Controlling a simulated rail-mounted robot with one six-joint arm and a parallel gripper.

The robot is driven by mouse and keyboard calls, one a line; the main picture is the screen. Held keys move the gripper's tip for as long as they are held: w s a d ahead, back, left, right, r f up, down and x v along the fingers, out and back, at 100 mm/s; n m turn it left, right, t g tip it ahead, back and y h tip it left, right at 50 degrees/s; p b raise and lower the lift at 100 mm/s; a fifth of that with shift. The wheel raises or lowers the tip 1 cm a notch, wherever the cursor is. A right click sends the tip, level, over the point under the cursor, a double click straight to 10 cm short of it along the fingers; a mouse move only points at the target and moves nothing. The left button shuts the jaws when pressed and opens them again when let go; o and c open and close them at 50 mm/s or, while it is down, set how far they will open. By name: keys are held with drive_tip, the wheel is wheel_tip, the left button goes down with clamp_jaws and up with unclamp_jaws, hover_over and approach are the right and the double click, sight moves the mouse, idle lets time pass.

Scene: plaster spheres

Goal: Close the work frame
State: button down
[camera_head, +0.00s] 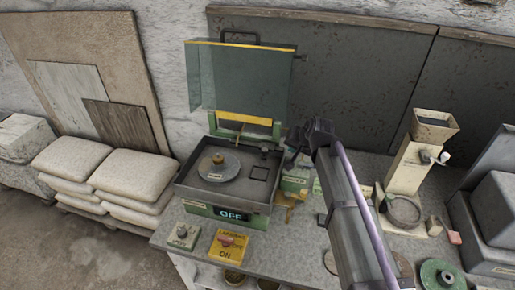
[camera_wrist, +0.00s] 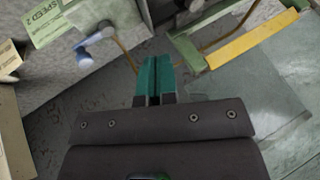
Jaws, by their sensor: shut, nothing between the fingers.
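The work frame, a clear guard panel (camera_head: 240,80) with yellow edging, stands raised at the back of a grey machine (camera_head: 224,185). Its lower green bar and yellow strip (camera_head: 242,118) show at the machine's rear edge. In the wrist view a green bar and yellow strip (camera_wrist: 240,48) lie at upper right, with the clear panel (camera_wrist: 255,110) below them. My gripper (camera_head: 300,138) is right of the frame, near the machine's back right corner; its tips are hard to make out there. In the wrist view its teal fingers (camera_wrist: 155,72) are shut and empty, apart from the yellow strip.
The machine has a round plate (camera_head: 219,167) and an "OFF" display (camera_head: 232,215). A yellow "ON" card (camera_head: 228,246) and small grey box (camera_head: 183,235) lie in front. A beige stand (camera_head: 408,165) is at right. In the wrist view, a "SPEED 2" box (camera_wrist: 75,20) is at upper left.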

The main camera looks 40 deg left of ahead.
drive_tip(key=b, duration=0.8)
approach(268, 154)
drive_tip(key=f, duration=0.1)
drive_tip(key=w+d+f, duration=0.1)
drive_tip(key=w+f, duration=0.1)
drive_tip(key=f, duration=0.1)
drive_tip(key=shift+w+d, duration=0.15)
drive_tip(key=shift+d, duration=0.2)
drive_tip(key=a, duration=0.2)
drive_tip(key=s+a, duration=0.1)
drive_tip(key=a, duration=0.1)
drive_tip(key=shift+s+a+r, duration=0.1)
drive_tip(key=shift+s+r, duration=0.05)
